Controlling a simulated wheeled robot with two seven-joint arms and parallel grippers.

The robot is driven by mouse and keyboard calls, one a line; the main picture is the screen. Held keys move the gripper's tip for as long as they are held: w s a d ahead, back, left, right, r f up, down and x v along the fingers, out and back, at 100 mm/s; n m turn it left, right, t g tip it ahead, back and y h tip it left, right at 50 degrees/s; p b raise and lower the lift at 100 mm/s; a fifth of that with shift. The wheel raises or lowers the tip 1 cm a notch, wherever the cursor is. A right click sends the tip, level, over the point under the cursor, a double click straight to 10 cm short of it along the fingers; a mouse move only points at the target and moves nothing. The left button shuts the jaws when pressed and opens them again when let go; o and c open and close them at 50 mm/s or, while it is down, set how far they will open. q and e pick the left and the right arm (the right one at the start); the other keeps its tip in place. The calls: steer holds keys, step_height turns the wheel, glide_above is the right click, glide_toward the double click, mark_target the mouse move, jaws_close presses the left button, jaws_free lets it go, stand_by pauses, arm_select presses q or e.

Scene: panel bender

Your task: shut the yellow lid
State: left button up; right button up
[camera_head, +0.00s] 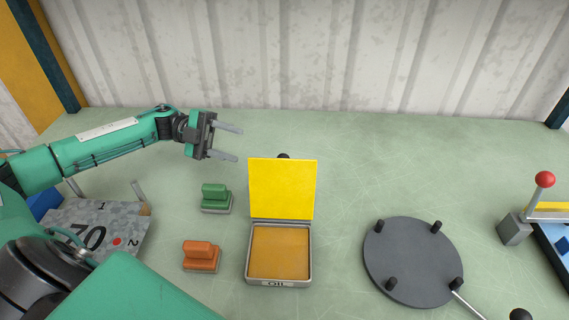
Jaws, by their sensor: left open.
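The yellow lid (282,188) stands raised at the back edge of a small grey box marked OIL (279,283). The box is open and its orange-brown inside shows. My left gripper (239,143) is open and empty, up and to the left of the lid, apart from it, with its fingers pointing right. A small dark knob shows just behind the lid's top edge, mostly hidden. My right gripper is not in view.
A green block (215,197) and an orange block (201,255) sit left of the box. A dark round plate (412,262) with several pegs lies to the right. A red-knobbed lever (544,180) stands at far right. A corrugated wall (300,55) closes the back.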

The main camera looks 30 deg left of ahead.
mark_target(284, 161)
arm_select(q)
steer(key=d+p, duration=0.1)
steer(key=d, duration=0.3)
steer(key=d+p, duration=0.1)
steer(key=d, duration=0.3)
steer(key=d+p, duration=0.1)
steer(key=d, duration=0.3)
steer(key=shift+w+d+r+p, duration=0.15)
steer(key=shift+w+d+p, duration=0.1)
steer(key=shift+w+p, duration=0.15)
steer(key=shift+d, duration=0.65)
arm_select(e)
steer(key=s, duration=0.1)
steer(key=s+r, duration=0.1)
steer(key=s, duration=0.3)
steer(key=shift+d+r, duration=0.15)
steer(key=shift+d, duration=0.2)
arm_select(q)
jaws_close()
